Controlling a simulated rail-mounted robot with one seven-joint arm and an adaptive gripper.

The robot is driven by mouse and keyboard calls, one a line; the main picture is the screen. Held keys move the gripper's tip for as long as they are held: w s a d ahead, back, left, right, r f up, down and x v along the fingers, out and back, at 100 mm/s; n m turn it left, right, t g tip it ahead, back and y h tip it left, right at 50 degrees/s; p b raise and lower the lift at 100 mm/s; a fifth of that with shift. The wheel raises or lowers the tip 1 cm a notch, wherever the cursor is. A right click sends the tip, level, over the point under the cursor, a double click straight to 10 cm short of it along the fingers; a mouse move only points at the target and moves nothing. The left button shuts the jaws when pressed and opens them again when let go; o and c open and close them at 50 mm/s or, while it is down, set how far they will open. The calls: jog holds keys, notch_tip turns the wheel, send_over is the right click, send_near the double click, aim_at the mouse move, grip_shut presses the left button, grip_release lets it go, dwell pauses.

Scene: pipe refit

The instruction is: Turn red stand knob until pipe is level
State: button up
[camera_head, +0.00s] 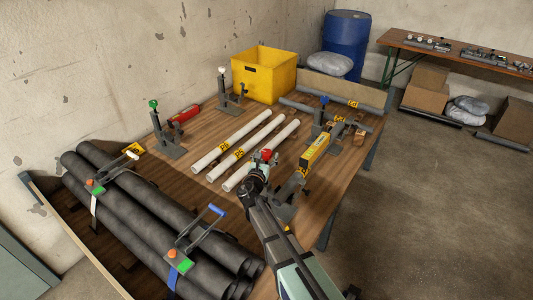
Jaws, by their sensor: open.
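A red knob (266,155) shows right at the end of my gripper (262,166), near the middle of the table. My gripper is open; its fingers are small and dark here, and I cannot tell whether they touch the knob. The stand under the red knob is mostly hidden by my gripper and arm. A yellow level-like block (314,152) sits tilted in the picture, just right of my gripper, above a dark stand foot (285,208). The pipe beneath it is mostly hidden, so its slope cannot be judged.
White pipes (232,141) lie left of my gripper. Stands with green (153,104), white (222,70) and blue (325,99) knobs stand around. A grey pipe (345,118) lies behind. A yellow crate (264,74) stands at the back; black pipes (150,215) fill the front left.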

jog(key=shift+w+d, duration=0.1)
jog(key=shift+w, duration=0.4)
jog(key=c, duration=1.2)
jog(key=shift+m+h, duration=0.3)
jog(key=shift+h, duration=0.2)
jog(key=shift+w+a+m+g+h, duration=0.1)
jog(key=shift+a+m+g+h, duration=0.15)
jog(key=shift+m+h, duration=0.5)
jog(key=m+g+h, duration=0.1)
jog(key=h, duration=0.1)
jog(key=m+g+h, duration=0.1)
jog(key=m+h, duration=0.1)
jog(key=shift+w+g+h, duration=0.15)
jog(key=shift+g+h, duration=0.1)
jog(key=shift+h, duration=0.1)
jog(key=m+g+h, duration=0.3)
jog(key=shift+p, duration=0.35)
jog(key=shift+d+m+g+h, duration=0.15)
jog(key=shift+m+g+h, duration=0.8)
jog(key=shift+g, duration=0.35)
